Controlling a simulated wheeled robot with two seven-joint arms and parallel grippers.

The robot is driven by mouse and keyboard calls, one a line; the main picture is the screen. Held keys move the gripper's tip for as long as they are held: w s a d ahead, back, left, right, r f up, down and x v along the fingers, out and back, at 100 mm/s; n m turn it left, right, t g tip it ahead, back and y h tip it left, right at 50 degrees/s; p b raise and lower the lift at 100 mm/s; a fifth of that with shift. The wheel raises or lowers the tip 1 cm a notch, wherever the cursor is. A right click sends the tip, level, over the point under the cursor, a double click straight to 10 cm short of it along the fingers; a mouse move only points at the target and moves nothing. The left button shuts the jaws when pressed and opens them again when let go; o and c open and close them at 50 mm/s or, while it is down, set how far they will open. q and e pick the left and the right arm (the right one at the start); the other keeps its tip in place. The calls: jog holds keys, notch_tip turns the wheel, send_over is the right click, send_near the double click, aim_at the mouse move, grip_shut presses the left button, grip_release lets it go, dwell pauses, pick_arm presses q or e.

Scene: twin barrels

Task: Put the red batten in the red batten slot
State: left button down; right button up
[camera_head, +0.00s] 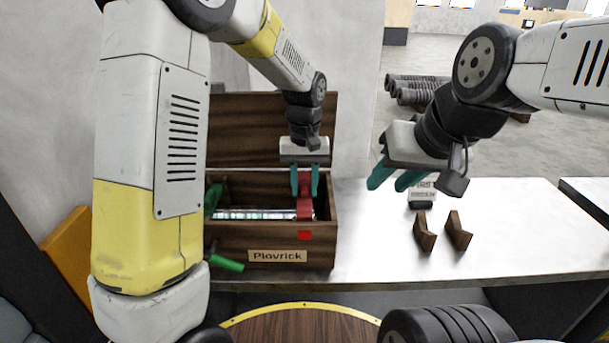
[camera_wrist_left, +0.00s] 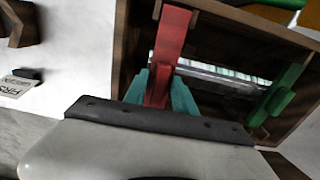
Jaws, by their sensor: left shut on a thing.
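The red batten (camera_head: 305,209) is at the right end of an open wooden box (camera_head: 235,257) labelled Plovrick, above a red square mark (camera_head: 304,235) on its front wall. My left gripper (camera_head: 304,190) points down and is shut on the batten. In the left wrist view the red batten (camera_wrist_left: 167,56) stands between the teal fingers (camera_wrist_left: 160,95), crossing one end of a shiny long object (camera_wrist_left: 215,78). I cannot tell whether the batten is seated in a slot. My right gripper (camera_head: 388,183) is open and empty above the counter, right of the box.
A green batten (camera_wrist_left: 277,95) is at the box's other end, and a green piece (camera_head: 226,263) sticks out in front. The box's lid (camera_head: 255,125) stands open behind. Two brown wooden pieces (camera_head: 425,234) and a small sign (camera_head: 422,194) stand on the counter (camera_head: 530,235), clear further right.

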aim_at(304, 185)
pick_arm(q)
jog(key=shift+f, duration=1.75)
jog(key=c, duration=0.9)
grip_release()
jog(key=shift+c, duration=0.2)
notch_tip(304, 185, up, 7)
jog(key=shift+f, duration=0.1)
jog(key=shift+r, duration=0.5)
jog(key=shift+r, duration=0.1)
jog(key=s+a+r+t, duration=0.2)
jog(key=s+a+r, duration=0.1)
jog(key=s, duration=0.3)
jog(key=s+a+r+t+h, duration=0.1)
jog(key=s+a+r+t, duration=0.1)
jog(key=s+a, duration=0.4)
jog(key=s+a+r+t+h, duration=0.1)
jog(key=s+a+r+t, duration=0.1)
jog(key=s+a+r, duration=0.3)
jog(key=s, duration=0.2)
jog(key=shift+s+m, duration=0.3)
